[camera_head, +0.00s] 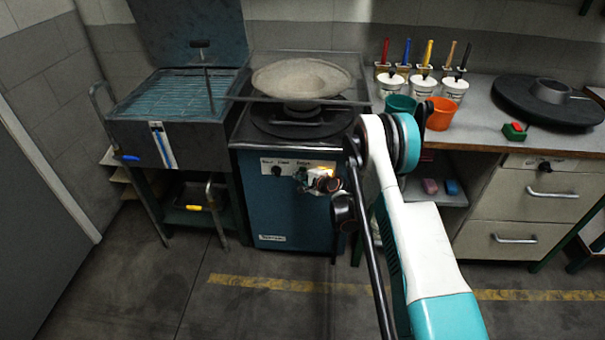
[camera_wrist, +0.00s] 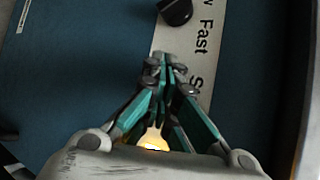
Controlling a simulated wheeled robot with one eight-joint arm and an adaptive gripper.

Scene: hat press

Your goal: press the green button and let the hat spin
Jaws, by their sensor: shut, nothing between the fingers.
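The grey hat (camera_head: 301,77) sits on top of the blue press (camera_head: 290,215) in the head view. The white control strip (camera_head: 292,164) on the press front has a black knob (camera_head: 277,171), which also shows in the wrist view (camera_wrist: 175,11). My gripper (camera_head: 303,176) is in front of the strip's right part. In the wrist view my gripper (camera_wrist: 163,65) is shut and empty, its tips over the strip below the word "Fast". No green button shows on the strip; my gripper covers that part. I cannot tell whether the tips touch the panel.
Green (camera_head: 400,105) and orange (camera_head: 440,113) cups and a black round plate (camera_head: 548,101) stand there too. The floor in front is clear.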

